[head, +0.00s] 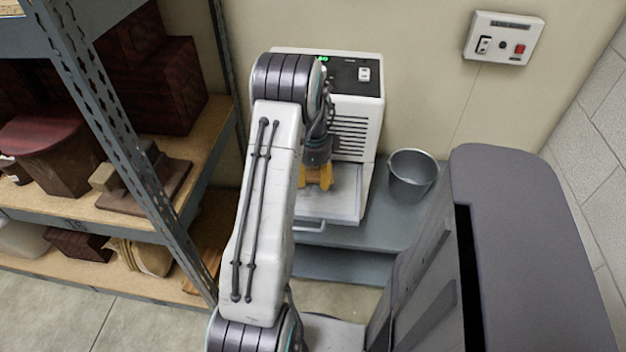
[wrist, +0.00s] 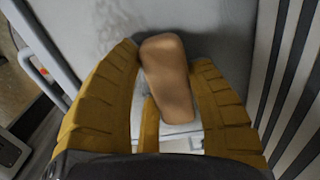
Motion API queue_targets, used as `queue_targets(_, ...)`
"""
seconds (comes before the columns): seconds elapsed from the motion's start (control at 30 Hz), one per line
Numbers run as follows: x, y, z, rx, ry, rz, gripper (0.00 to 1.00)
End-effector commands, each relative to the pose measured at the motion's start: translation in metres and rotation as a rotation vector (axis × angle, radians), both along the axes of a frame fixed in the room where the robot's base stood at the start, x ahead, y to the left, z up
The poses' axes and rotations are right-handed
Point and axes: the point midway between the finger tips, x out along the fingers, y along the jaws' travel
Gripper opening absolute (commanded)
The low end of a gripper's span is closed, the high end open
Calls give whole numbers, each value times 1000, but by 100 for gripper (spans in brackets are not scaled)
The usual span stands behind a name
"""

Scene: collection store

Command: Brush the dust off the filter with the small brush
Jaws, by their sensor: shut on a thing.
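My gripper (head: 316,178) points down in front of a white machine (head: 357,110). In the wrist view, my gripper's yellow fingers (wrist: 167,62) are shut on a smooth tan wooden piece (wrist: 168,78), which looks like the small brush's handle; no bristles show. A flat grey panel in a pale frame (head: 342,206), which may be the filter, lies at the machine's foot, below my gripper. It also shows as a grey surface in the wrist view (wrist: 100,22). My arm hides part of the machine.
A grey metal bucket (head: 412,174) stands right of the machine on a grey bench (head: 375,236). Shelving (head: 190,200) with dark boxes and wooden objects is close on the left. A switch box (head: 503,39) is on the back wall. Black-and-white slats (wrist: 290,90) border the wrist view's right side.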

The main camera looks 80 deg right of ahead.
Motion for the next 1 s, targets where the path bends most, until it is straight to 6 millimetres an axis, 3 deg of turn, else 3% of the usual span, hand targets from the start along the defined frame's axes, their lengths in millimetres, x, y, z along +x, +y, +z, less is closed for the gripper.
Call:
queue_targets(0.4, 2, -27, -1, 0, 0, 0, 19)
queue_targets(1.0, 18, -27, 0, 0, 1, 1, 19)
